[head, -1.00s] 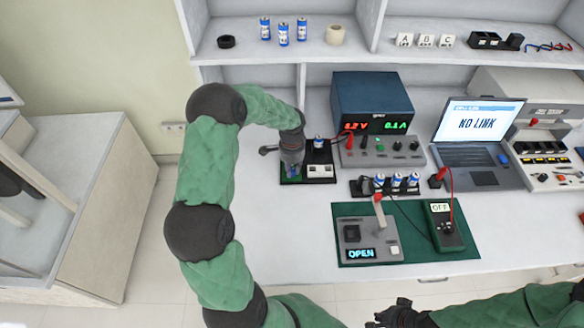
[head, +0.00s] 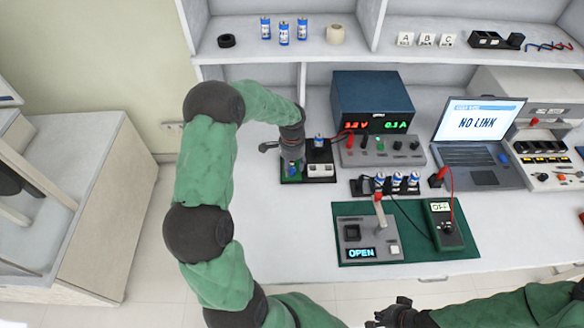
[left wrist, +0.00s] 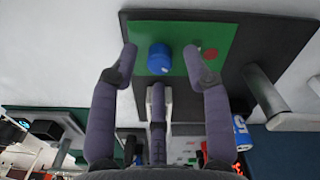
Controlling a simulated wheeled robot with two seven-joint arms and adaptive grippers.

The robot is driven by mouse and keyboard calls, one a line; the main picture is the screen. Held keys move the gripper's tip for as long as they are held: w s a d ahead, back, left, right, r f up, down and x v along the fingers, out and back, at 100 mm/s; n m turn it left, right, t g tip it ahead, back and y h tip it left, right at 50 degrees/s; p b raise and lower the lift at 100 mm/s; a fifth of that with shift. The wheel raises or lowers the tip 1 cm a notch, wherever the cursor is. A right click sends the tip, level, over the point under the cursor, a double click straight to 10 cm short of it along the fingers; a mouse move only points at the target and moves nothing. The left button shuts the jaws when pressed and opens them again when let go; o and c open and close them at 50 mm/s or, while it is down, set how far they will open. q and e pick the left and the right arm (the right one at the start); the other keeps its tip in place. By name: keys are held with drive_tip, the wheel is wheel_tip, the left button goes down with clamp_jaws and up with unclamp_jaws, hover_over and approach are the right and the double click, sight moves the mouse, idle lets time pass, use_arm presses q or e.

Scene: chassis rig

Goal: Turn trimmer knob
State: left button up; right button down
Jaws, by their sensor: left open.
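The blue trimmer knob (left wrist: 159,60) stands on a green board (left wrist: 215,35) mounted on a dark base (left wrist: 265,45), in the left wrist view. A reddish round spot (left wrist: 210,54) lies on the board to its right. My left gripper (left wrist: 161,54) is open, with fingers to the left, right and below the knob in the picture; contact is not clear. In the head view my left gripper (head: 291,163) points down over the green board (head: 287,175) and mostly hides the knob. My right gripper (head: 390,313) is at the bottom edge, away from the board; its jaw state is unclear.
A white switch block (head: 319,170) and a battery (head: 318,141) sit right of the board. A green mat (head: 395,250) holds a box reading OPEN (head: 366,231) and a multimeter (head: 444,225). The table front left is clear.

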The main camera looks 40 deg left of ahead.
sight(292, 169)
use_arm(q)
wheel_tip(292, 169, up, 11)
drive_tip(key=shift+f, duration=0.2)
idle(0.6)
